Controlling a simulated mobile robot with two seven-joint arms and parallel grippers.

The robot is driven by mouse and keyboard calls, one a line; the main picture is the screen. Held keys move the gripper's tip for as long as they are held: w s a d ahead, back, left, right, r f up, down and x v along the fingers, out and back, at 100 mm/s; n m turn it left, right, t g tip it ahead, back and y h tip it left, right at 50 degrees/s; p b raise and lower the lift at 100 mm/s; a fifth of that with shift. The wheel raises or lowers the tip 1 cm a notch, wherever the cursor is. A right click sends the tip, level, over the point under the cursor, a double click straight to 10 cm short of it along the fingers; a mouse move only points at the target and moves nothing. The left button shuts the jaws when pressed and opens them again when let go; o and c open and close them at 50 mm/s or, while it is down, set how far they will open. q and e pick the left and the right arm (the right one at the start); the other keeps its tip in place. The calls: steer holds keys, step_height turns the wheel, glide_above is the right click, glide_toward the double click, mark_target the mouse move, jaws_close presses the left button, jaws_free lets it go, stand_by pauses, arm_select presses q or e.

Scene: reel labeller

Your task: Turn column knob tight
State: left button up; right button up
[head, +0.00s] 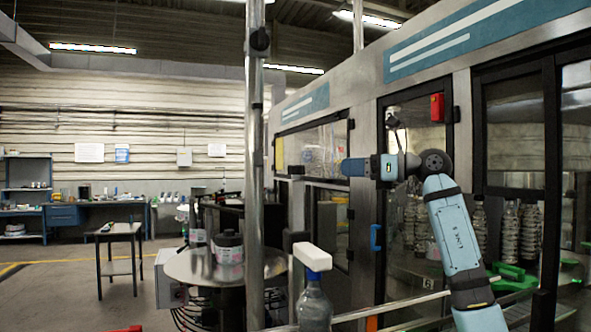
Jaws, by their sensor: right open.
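A bare metal column (254,200) stands upright left of the machine. I cannot tell how tight the knob is. My right arm comes in from the lower right and bends at the elbow. Its light blue end with the right gripper (347,167) points left, in front of the machine's doors. The gripper is open, small in view, to the right of the column, apart from it and well below the upper knob. My left gripper is not in view.
The labelling machine (355,90) fills the right side. A small table (119,229) stands on open floor at left.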

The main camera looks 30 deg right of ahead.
mark_target(296, 167)
steer(key=p+x, duration=0.3)
steer(key=x, duration=1)
steer(key=shift+w+a, duration=0.2)
steer(key=c, duration=0.9)
